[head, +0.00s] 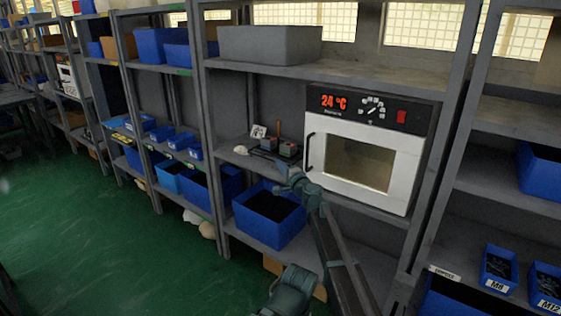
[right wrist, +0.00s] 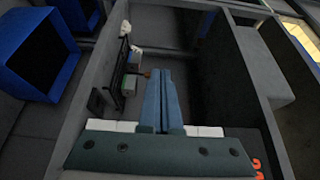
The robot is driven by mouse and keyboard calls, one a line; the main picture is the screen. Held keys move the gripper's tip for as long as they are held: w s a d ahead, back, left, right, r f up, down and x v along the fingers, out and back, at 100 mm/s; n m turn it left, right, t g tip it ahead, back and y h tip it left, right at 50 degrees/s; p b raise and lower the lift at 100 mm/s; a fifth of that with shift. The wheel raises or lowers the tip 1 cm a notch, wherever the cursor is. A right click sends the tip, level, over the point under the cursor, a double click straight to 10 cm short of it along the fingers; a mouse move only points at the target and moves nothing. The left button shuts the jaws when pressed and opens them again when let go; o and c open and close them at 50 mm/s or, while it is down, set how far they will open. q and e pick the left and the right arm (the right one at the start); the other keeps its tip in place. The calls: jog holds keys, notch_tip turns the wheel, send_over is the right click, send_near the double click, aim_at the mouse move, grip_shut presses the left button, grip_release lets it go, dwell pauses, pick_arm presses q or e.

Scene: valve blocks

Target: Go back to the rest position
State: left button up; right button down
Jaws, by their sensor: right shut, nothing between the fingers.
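My right gripper (head: 284,178) is in front of the middle shelf, just left of the white oven (head: 360,160). In the right wrist view its two fingers (right wrist: 160,72) lie together, shut with nothing between them. Small valve blocks (head: 288,149) stand on the middle shelf behind and above the gripper, apart from it. A block (right wrist: 129,85) also shows in the right wrist view, left of the fingers. My left gripper is in neither view.
A blue bin (head: 268,220) stands on the lower shelf below the gripper. The oven's door is closed and its display reads 24 °C. A grey bin (head: 270,45) sits on the upper shelf. Shelf uprights stand close on both sides. The green floor (head: 100,240) at left is clear.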

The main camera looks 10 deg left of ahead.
jog(key=s+d+f+n+g+h, duration=0.1)
jog(key=s+d+f+n+g, duration=0.3)
jog(key=s, duration=0.5)
jog(key=s+d+f+n+g+h, duration=0.1)
jog(key=s+d+f+n+g, duration=0.15)
jog(key=s+d+f, duration=0.45)
jog(key=s+d+f+n+g+h, duration=0.1)
jog(key=s+d+f+n+g, duration=0.25)
jog(key=s, duration=0.65)
jog(key=s+d+f+g+h, duration=0.2)
jog(key=s+d+f+h, duration=0.2)
jog(key=s+d, duration=0.45)
jog(key=s+d+f+g+h, duration=0.2)
jog(key=s+d+f+h, duration=0.15)
jog(key=s+d, duration=0.55)
pick_arm(q)
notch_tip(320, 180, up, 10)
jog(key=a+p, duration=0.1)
jog(key=p, duration=0.8)
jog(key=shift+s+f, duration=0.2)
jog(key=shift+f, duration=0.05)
pick_arm(e)
jog(key=s+a+r+n+g+h, duration=0.1)
jog(key=s+a+r+n, duration=0.3)
jog(key=s+a+r, duration=0.3)
jog(key=a+r, duration=0.2)
jog(key=a, duration=0.2)
jog(key=shift+a+r+n, duration=0.25)
jog(key=shift+r+n, duration=0.05)
